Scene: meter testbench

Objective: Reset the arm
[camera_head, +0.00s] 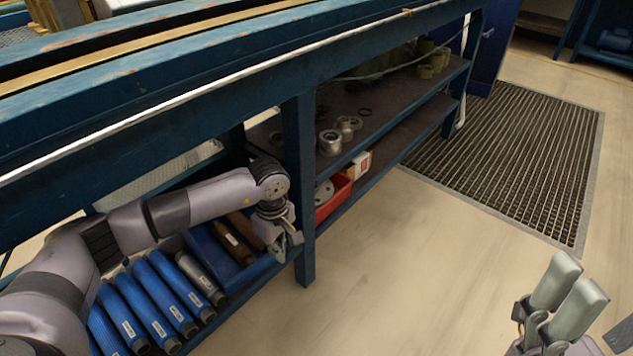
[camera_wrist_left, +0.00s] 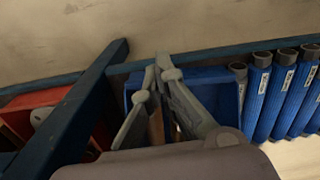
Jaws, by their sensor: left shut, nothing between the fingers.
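My left arm (camera_head: 130,225) reaches in from the left under the blue bench. My left gripper (camera_head: 284,246) is shut and empty, beside the bench leg and over the front of the blue bin (camera_head: 206,252) on the lower shelf. In the left wrist view its fingertips (camera_wrist_left: 163,68) meet in front of the blue bin (camera_wrist_left: 217,79). Brown cylinders (camera_head: 233,242) lie in the bin, partly hidden by the gripper. My right gripper (camera_head: 568,294) is at the lower right over the floor, its two fingers apart with nothing between them.
A blue bench leg (camera_head: 299,180) stands close right of my left gripper. Several blue cylinders (camera_head: 150,300) and a grey one (camera_head: 200,279) lie left of the bin. A red bin (camera_head: 335,195) and metal rings (camera_head: 331,142) sit beyond the leg. The floor (camera_head: 420,260) at right is clear.

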